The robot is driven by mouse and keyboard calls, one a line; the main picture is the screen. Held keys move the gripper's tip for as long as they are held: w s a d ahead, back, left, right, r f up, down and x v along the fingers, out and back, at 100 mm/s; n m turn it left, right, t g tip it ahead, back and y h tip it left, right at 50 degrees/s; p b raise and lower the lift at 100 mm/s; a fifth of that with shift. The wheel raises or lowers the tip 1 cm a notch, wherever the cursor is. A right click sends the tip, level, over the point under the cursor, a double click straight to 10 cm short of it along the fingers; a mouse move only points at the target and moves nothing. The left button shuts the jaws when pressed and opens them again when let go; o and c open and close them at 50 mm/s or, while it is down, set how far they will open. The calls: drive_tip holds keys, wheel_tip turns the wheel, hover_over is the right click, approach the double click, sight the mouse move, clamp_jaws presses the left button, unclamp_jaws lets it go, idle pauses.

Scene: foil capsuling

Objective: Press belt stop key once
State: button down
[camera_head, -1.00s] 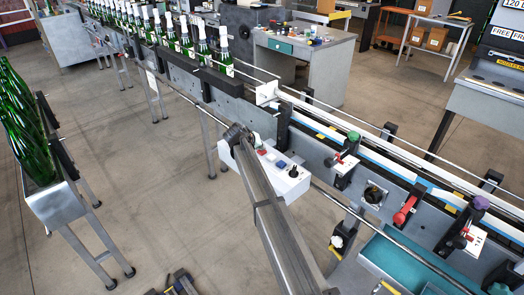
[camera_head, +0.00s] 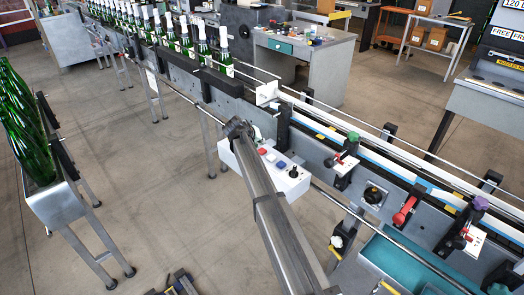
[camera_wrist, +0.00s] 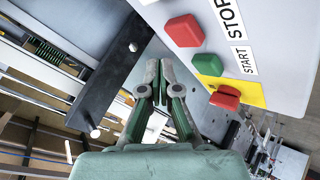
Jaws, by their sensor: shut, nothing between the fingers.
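The belt stop key is a red square key (camera_wrist: 184,31) next to the word STOP on a pale control panel in the wrist view. A green key (camera_wrist: 208,64) sits next to START. Another red button (camera_wrist: 225,97) is on a yellow plate. My gripper (camera_wrist: 159,65) is shut and empty. In the picture its fingertips lie below and left of the stop key, apart from it; the depth gap cannot be told. In the head view the white control box (camera_head: 289,187) hangs on the conveyor's near side. My arm's end covers its left part, and my fingertips are hidden there.
The conveyor rail (camera_head: 340,128) runs diagonally past the box, with green bottles (camera_head: 203,55) farther up. A dark bar (camera_wrist: 110,75) stands left of my fingers in the wrist view. Red (camera_head: 404,211) and purple (camera_head: 480,203) knobs are along the conveyor's right.

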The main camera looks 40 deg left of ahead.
sight(261, 151)
drive_tip(key=shift+r+p, duration=0.3)
drive_tip(key=shift+r, duration=1.6)
drive_tip(key=shift+d+f, duration=0.1)
drive_tip(key=shift+f, duration=0.05)
